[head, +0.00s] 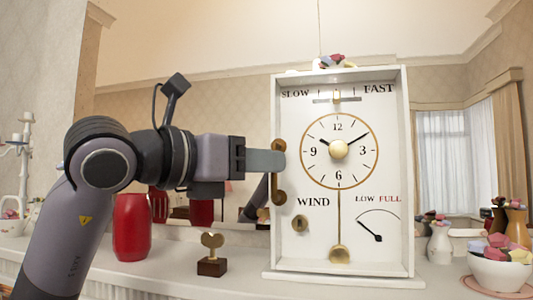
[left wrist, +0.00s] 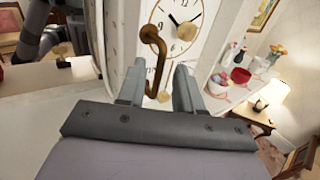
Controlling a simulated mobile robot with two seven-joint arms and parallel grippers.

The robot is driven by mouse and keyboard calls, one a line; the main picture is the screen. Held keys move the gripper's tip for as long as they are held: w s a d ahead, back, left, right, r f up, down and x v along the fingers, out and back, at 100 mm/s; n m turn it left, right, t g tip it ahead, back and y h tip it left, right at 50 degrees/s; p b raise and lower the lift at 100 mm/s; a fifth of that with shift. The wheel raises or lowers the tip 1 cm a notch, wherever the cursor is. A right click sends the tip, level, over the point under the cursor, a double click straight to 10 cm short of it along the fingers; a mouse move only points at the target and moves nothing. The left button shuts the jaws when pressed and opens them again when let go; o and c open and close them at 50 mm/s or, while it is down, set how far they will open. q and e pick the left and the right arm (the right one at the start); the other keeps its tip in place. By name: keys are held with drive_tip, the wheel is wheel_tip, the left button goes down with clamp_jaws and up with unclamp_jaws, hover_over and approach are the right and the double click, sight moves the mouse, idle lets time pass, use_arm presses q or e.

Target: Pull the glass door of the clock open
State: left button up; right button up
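The white clock (head: 345,272) stands upright on the mantel, with its dial (head: 325,170), a pendulum and a WIND hole in view. A bent brass handle (head: 279,185) is at its left front edge; it also shows in the left wrist view (left wrist: 158,68). The clear glass of the door is hard to make out, so I cannot tell if it is ajar. My left gripper (head: 275,161) is at the handle. In the left wrist view its fingers (left wrist: 159,82) are apart, with the handle's lower part between them, nearer the left finger. My right gripper is not in view.
A brass key on a wooden block (head: 212,268) and a red vase (head: 132,228) stand left of the clock. A white bowl (head: 500,273) and a white vase (head: 440,245) stand to its right. A large mirror is behind.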

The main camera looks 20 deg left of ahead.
use_arm(q)
drive_tip(key=shift+x, duration=0.85)
clamp_jaws()
idle(0.8)
